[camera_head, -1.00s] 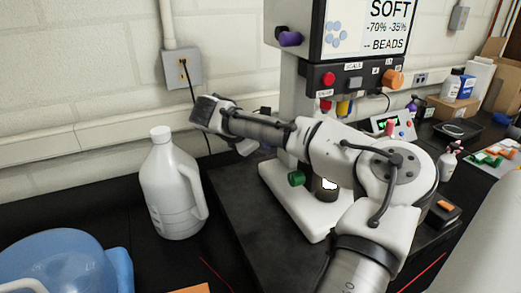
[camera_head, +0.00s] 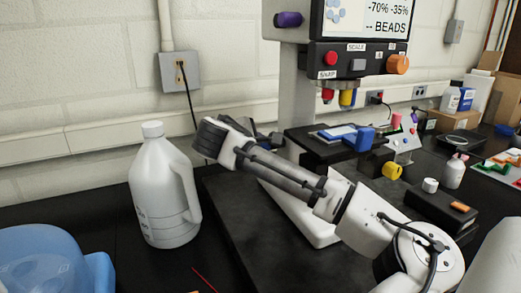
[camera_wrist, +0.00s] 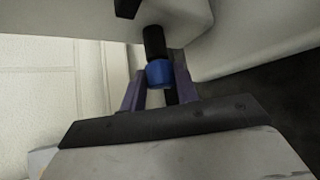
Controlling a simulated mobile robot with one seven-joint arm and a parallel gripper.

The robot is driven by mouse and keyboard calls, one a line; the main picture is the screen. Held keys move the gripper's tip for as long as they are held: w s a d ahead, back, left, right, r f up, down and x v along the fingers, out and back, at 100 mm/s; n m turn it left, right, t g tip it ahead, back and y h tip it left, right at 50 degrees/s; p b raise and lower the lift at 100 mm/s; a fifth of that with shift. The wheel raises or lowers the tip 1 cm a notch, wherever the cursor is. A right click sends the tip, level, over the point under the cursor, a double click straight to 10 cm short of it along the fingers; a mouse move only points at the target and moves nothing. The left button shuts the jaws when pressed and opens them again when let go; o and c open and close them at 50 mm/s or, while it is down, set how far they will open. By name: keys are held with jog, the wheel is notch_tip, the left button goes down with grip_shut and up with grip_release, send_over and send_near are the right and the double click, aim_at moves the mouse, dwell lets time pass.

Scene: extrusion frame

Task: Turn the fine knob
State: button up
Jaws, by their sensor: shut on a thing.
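In the wrist view a blue knob (camera_wrist: 160,73) sits on a black shaft coming from a pale machine body (camera_wrist: 185,22). My gripper (camera_wrist: 158,66) has its purple fingers on either side of this knob and is shut on it. No label shows on the knob, so I cannot tell whether it is the fine one. In the head view the microscope-like machine (camera_head: 292,95) stands behind my arm. Its stage carries another blue knob (camera_head: 365,139), with a yellow knob (camera_head: 392,170) below. My fingers and the gripped knob are hidden in the head view.
A white jug (camera_head: 163,190) stands left of the machine, close to my forearm. A blue tub (camera_head: 45,262) is at the lower left. A black box (camera_head: 440,207) and a small bottle (camera_head: 454,171) stand right. A cable hangs from the wall outlet (camera_head: 180,72).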

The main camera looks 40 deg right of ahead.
jog(key=o, duration=1)
jog(key=shift+c, duration=0.2)
jog(key=shift+a, duration=0.1)
jog(key=b+v, duration=0.3)
jog(key=v, duration=1)
jog(key=shift+a, duration=0.25)
jog(key=shift+s+r, duration=0.15)
